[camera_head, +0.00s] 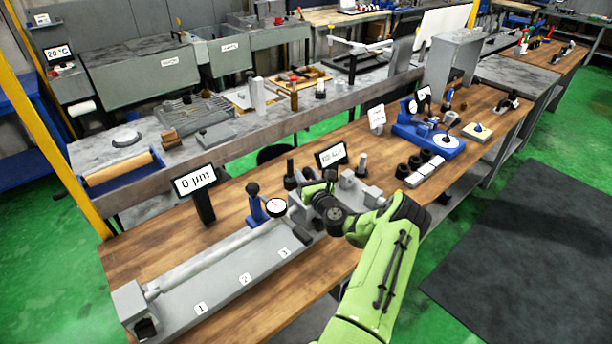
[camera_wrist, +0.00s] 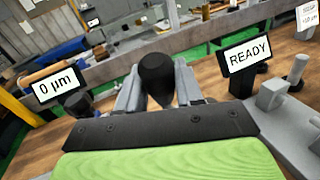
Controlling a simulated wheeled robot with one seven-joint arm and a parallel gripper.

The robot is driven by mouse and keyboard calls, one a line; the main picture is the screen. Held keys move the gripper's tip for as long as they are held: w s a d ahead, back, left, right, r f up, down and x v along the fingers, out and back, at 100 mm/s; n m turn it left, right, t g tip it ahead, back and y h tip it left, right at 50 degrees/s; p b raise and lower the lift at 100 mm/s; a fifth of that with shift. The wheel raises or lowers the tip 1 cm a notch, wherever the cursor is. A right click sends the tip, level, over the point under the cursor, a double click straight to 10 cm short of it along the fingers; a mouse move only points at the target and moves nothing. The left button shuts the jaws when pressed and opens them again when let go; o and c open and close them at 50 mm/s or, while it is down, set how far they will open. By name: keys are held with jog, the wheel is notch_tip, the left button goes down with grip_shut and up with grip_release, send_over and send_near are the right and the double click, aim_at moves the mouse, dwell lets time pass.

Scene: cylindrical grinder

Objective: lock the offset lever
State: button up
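My gripper (camera_wrist: 157,78) is in the wrist view with its two grey fingers apart. A black rounded knob (camera_wrist: 157,72) fills the gap between them, and the fingers appear to press on its sides. This looks like the knob of a lever; its shaft is hidden below it, so I cannot tell the lever's position. In the head view my green arm reaches over the right end of the grey grinder bed (camera_head: 225,284), and my wrist hides much of the mechanism there. A display (camera_wrist: 247,54) reads READY. Another display (camera_head: 194,180) reads 0 µm.
A dial gauge (camera_head: 276,207) stands by the long grey shaft (camera_head: 215,256). A blue fixture (camera_head: 428,137) and several dark and white pieces lie farther right on the wooden bench. The bench's front edge is mostly clear.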

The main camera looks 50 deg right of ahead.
grip_shut()
jog(key=f+b, duration=0.1)
jog(key=b, duration=0.2)
jog(key=shift+s+t, duration=0.35)
jog(key=shift+t, duration=0.05)
jog(key=shift+s+a+r+m+t+h+b, duration=0.15)
jog(key=shift+s+m+t+h+b, duration=0.2)
jog(key=shift+b, duration=0.7)
jog(key=shift+o, duration=2.2)
grip_release()
jog(key=b+v, duration=0.1)
jog(key=v, duration=1.4)
jog(key=shift+s+a+b, duration=0.25)
jog(key=shift+a+b, duration=0.05)
jog(key=shift+b, duration=0.1)
